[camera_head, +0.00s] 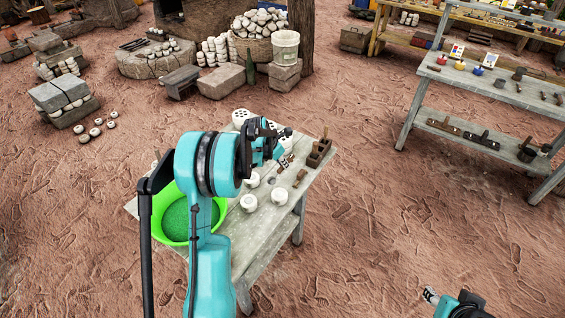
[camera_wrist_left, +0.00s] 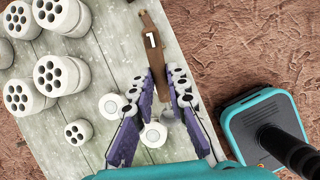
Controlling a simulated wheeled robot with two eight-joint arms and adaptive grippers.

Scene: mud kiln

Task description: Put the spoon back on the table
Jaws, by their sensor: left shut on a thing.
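The worn grey table (camera_head: 262,228) stands below my left arm. My left gripper (camera_head: 284,158) is low over its far right part. Only the end of my right gripper (camera_head: 431,296) shows, at the bottom right.
A green basin (camera_head: 172,228) stands on the table's near left. White pots (camera_head: 278,196) stand near the left gripper, and white pieces with holes (camera_wrist_left: 52,74) stand left in the wrist view. A workbench (camera_head: 470,85) is at right. Open dirt floor surrounds the table.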

